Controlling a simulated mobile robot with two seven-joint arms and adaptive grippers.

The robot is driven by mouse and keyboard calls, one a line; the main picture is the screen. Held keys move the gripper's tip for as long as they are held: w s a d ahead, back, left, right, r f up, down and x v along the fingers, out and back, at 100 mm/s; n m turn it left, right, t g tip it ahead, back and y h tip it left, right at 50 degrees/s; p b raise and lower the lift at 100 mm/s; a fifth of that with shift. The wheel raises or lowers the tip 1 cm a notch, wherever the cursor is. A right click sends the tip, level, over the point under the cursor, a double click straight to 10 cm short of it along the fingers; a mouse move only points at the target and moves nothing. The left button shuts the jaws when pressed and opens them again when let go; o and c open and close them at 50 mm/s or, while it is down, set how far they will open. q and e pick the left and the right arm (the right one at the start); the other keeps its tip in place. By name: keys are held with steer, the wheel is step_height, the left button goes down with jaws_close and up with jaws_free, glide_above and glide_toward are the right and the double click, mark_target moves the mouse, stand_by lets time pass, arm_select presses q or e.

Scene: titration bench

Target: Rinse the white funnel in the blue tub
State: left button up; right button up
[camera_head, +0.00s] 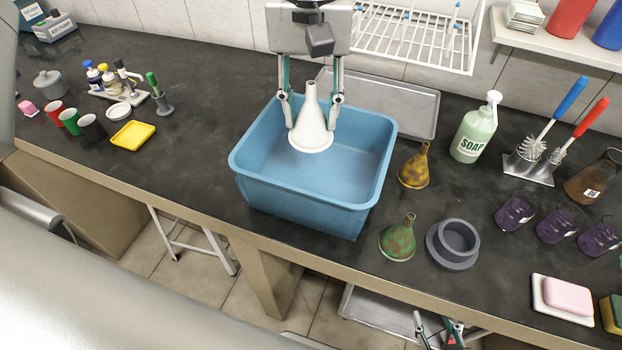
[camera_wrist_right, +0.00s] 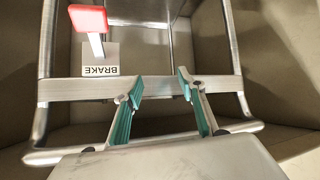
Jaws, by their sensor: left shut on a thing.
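The white funnel (camera_head: 311,130) is upside down, spout up and wide mouth down, within the opening of the blue tub (camera_head: 300,203). My left gripper (camera_head: 312,112) is shut on the funnel, one finger on each side of it. I cannot tell whether the funnel's rim touches the tub floor, or whether there is water in the tub. My right gripper (camera_head: 437,333) is low in front of the bench, at the bottom edge of the head view. In the right wrist view the right gripper (camera_wrist_right: 160,82) is open and empty.
A yellow-brown funnel (camera_head: 414,167), a green funnel (camera_head: 398,238) and a grey ring-shaped holder (camera_head: 453,245) stand right of the tub. A soap bottle (camera_head: 475,130) stands further back. A metal tray (camera_head: 400,103) lies behind the tub.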

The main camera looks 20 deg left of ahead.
mark_target(311, 83)
arm_select(q)
steer(key=shift+r, duration=0.1)
stand_by(0.3)
step_height(311, 83, up, 3)
steer(key=p, duration=0.3)
steer(key=shift+r+p, duration=0.5)
steer(key=shift+p, duration=0.25)
steer(key=shift+f, duration=0.2)
